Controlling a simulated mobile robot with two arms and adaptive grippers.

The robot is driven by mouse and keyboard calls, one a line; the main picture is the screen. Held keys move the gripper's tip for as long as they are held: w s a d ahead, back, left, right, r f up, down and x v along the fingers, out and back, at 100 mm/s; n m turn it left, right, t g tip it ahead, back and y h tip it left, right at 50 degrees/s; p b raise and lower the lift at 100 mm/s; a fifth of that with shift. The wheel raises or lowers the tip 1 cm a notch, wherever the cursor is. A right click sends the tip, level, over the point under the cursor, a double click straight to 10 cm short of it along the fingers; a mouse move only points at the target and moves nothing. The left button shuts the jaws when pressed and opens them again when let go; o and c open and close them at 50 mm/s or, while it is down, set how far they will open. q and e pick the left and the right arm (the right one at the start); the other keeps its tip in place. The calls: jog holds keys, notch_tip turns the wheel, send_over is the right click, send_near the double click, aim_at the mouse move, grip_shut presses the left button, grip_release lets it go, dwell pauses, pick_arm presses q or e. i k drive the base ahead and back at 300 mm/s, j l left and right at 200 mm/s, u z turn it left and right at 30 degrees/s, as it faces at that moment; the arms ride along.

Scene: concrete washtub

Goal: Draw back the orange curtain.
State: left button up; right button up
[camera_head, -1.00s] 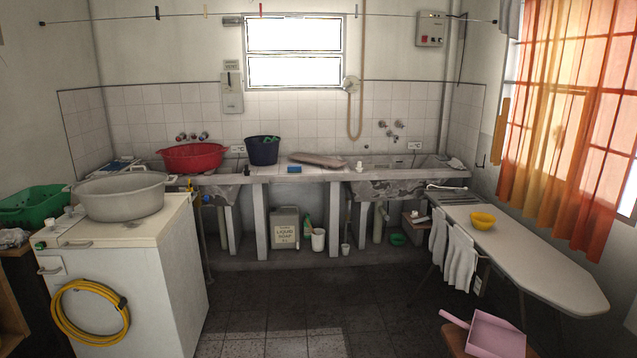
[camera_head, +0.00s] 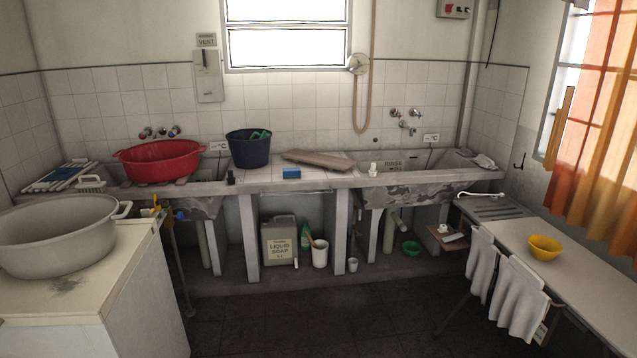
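The orange curtain (camera_head: 603,140) hangs in folds over the window on the right wall, at the right edge of the head view. It covers most of the visible window and is cut off by the picture's top and right edges. A strip of bare window (camera_head: 566,85) shows at its left. A narrow orange-brown strip (camera_head: 559,128) is on the wall side of the window, apart from the curtain. A dark hook (camera_head: 518,162) is on the wall left of the curtain. Neither of my grippers shows.
An ironing board (camera_head: 585,285) with a yellow bowl (camera_head: 544,247) and hanging white cloths (camera_head: 520,297) stands below the curtain. A white cabinet with a grey tub (camera_head: 60,235) is at left. The concrete washtub counter (camera_head: 300,178) spans the back. The dark floor (camera_head: 320,318) between is clear.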

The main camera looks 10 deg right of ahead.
aim_at(564, 165)
jog(key=i+l+z, duration=0.1)
jog(key=i+z, duration=0.2)
jog(key=i, duration=0.35)
jog(key=i+z, duration=0.3)
jog(key=i, duration=0.35)
jog(key=i+j+z, duration=0.3)
jog(key=i, duration=0.3)
jog(key=i+l+z, duration=0.3)
jog(key=i, duration=0.65)
jog(key=i+z, duration=0.3)
jog(key=i, duration=0.7)
